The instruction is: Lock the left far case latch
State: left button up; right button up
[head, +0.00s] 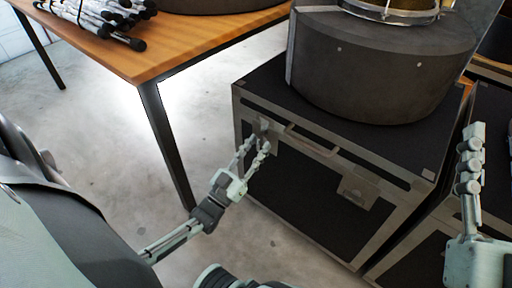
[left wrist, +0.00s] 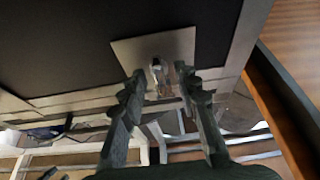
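The black case (head: 300,205) with metal edging stands on the floor, with latches on its front face. Its left latch (head: 265,128) sits near the upper left corner, partly behind my left gripper (head: 258,147). My left gripper is open, its fingertips just in front of that latch. In the left wrist view, the latch (left wrist: 158,70) on its metal plate (left wrist: 182,46) lies between the two spread fingers (left wrist: 157,80). I cannot tell whether the fingers touch it. My right gripper (head: 470,150) is at the right edge, away from this case; its finger opening is unclear.
A round grey drum case (head: 380,75) stands on the case, with a drum (head: 395,8) on top. A handle (head: 312,142) and a right latch (head: 357,190) are on the front. A wooden table (head: 180,45) with drumsticks is at upper left. Another case (head: 425,255) stands at right.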

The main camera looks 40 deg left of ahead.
pick_arm(q)
jog(key=v, duration=1.2)
jog(key=shift+s+f, duration=0.1)
